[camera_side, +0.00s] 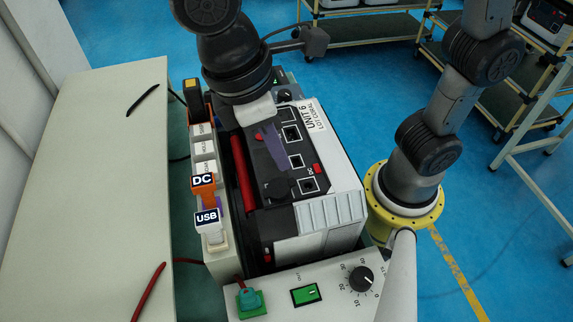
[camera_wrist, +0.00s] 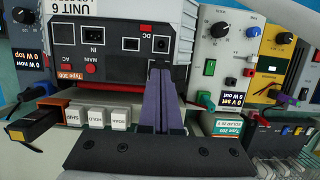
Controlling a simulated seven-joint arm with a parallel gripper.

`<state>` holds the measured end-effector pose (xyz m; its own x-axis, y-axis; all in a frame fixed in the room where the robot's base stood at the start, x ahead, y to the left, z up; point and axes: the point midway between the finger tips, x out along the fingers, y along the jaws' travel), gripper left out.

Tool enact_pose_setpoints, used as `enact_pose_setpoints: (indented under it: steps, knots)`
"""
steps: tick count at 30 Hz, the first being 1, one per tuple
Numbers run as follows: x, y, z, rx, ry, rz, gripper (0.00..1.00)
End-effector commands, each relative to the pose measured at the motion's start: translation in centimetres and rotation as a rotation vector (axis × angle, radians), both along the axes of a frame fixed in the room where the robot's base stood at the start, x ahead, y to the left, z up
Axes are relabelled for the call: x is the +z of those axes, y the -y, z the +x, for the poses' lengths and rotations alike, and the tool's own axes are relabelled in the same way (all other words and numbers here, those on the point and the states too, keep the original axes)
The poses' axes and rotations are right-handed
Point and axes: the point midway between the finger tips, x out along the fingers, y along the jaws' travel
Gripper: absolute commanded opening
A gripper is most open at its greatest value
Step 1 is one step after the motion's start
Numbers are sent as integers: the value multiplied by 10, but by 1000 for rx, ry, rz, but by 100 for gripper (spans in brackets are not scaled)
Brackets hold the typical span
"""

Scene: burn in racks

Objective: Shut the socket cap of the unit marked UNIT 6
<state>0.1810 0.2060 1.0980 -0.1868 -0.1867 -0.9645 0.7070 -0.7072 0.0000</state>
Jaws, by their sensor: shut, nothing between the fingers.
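UNIT 6 (camera_side: 268,170) has a black panel with several sockets, and its label also shows in the wrist view (camera_wrist: 88,8). The DC socket (camera_side: 309,185) is uncovered in the side view; it also shows in the wrist view (camera_wrist: 162,44). A dark square socket cap (camera_side: 279,188) stands open beside the DC socket, on its left in the side view. My gripper (camera_side: 281,166) is shut and empty, with its purple fingertips just beyond the cap in the side view. In the wrist view the fingers (camera_wrist: 160,66) hide most of the cap; I cannot tell whether they touch it.
A rail with white labelled keys (camera_side: 203,148) and DC and USB plugs (camera_side: 208,217) runs along the unit's left side. A control box with a knob (camera_side: 361,278) stands in front. The pale bench (camera_side: 90,190) at left is mostly clear.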

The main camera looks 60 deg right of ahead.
Motion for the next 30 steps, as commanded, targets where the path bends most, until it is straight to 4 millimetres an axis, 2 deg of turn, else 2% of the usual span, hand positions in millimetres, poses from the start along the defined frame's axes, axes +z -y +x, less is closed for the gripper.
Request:
enact_pose_setpoints:
  steps: [3, 9, 24, 30]
  knots:
    - [-19, 4, -4, 0, -1, -1, 0]
    - [-37, 7, -7, 0, 0, 0, 0]
    - [-45, 11, -11, 0, 1, 1, 0]
    - [-49, 15, -15, 0, 59, 59, 0]
